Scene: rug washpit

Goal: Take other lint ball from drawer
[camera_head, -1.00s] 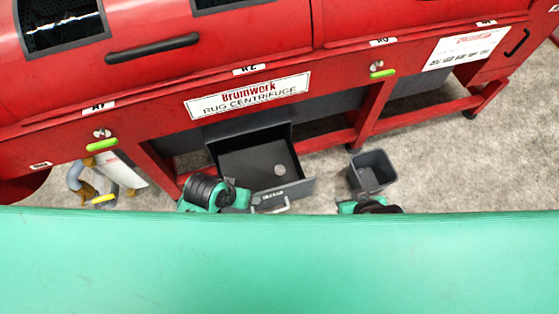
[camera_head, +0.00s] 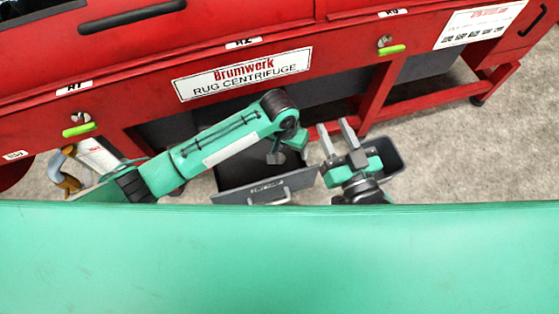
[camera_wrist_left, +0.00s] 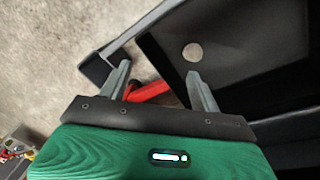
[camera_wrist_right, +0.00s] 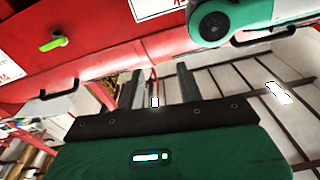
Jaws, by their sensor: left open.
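The open dark drawer (camera_head: 235,172) juts out under the red rug centrifuge. In the left wrist view, one pale round lint ball (camera_wrist_left: 192,52) lies on the dark drawer floor (camera_wrist_left: 235,60). My left gripper (camera_wrist_left: 160,85) is open and empty. It points down at the drawer, one finger near the drawer's rim and the other over its inside, with the lint ball beyond that finger. In the head view my left arm hides the lint ball and most of the left gripper (camera_head: 277,157). My right gripper (camera_head: 338,142) is open and empty, right of the drawer.
A small grey bin (camera_head: 391,160) stands on the floor right of the drawer, partly hidden by my right gripper. The red centrifuge frame (camera_head: 378,100) and its leg rise close behind. Carpet floor (camera_head: 440,150) is free to the right.

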